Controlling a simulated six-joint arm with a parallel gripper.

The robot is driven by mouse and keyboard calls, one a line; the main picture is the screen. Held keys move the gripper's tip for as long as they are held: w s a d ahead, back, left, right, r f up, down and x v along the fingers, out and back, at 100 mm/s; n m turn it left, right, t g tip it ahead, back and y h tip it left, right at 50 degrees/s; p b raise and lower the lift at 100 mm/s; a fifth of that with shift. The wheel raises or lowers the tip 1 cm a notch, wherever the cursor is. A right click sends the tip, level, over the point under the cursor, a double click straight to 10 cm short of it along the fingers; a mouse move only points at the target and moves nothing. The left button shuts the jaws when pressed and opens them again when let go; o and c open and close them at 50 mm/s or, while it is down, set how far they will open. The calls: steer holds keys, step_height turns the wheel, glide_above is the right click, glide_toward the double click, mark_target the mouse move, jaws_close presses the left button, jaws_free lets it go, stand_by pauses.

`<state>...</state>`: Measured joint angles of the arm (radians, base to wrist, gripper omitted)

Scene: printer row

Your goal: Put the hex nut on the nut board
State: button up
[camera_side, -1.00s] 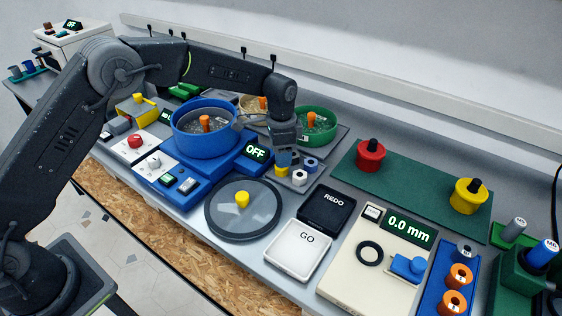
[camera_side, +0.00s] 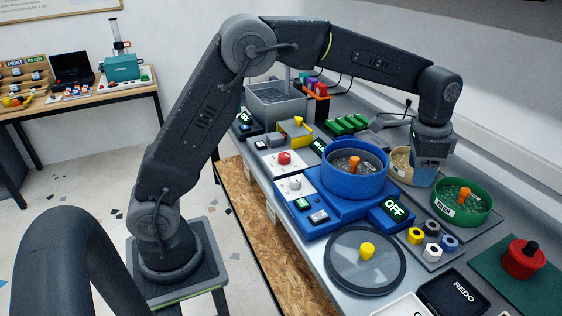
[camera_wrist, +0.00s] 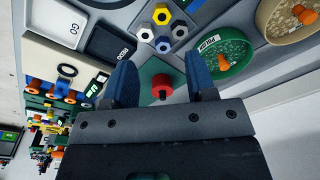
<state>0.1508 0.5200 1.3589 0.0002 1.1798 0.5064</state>
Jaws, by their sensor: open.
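The nut board (camera_side: 414,249), a small grey plate, lies at the right-middle of the side view. A yellow hex nut (camera_side: 415,236), a white nut (camera_side: 431,251), a blue nut (camera_side: 449,243) and a whitish nut (camera_side: 432,228) stand on it. In the wrist view the yellow nut (camera_wrist: 162,14) is farthest up, with the others close around it. My gripper (camera_side: 425,178) hangs above and behind the board, by the beige and green bowls. In the wrist view its blue fingers (camera_wrist: 161,62) stand apart, with nothing held between them.
A green bowl (camera_side: 462,203) and a beige bowl (camera_side: 400,165) stand behind the board. A blue bowl (camera_side: 352,170) on a blue base is to its left. A round grey disc (camera_side: 365,275) with a yellow knob lies in front. A red knobbed weight (camera_side: 523,258) stands at right.

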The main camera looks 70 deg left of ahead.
steer(key=s+a+r+n+t, duration=0.1)
steer(key=s+a+r+n, duration=0.15)
steer(key=s, duration=0.45)
steer(key=s+a+r+n+t, duration=0.1)
steer(key=s+a+r, duration=0.15)
steer(key=s, duration=0.45)
steer(key=s+a+r+n+t, duration=0.1)
steer(key=s+r+n, duration=0.1)
steer(key=s+r, duration=0.3)
steer(key=s+a+f+n+t, duration=0.1)
steer(key=s+f, duration=0.4)
steer(key=s, duration=0.5)
steer(key=shift+s+a+n+t, duration=0.25)
steer(key=shift+a+n+t, duration=0.05)
steer(key=shift+n, duration=0.25)
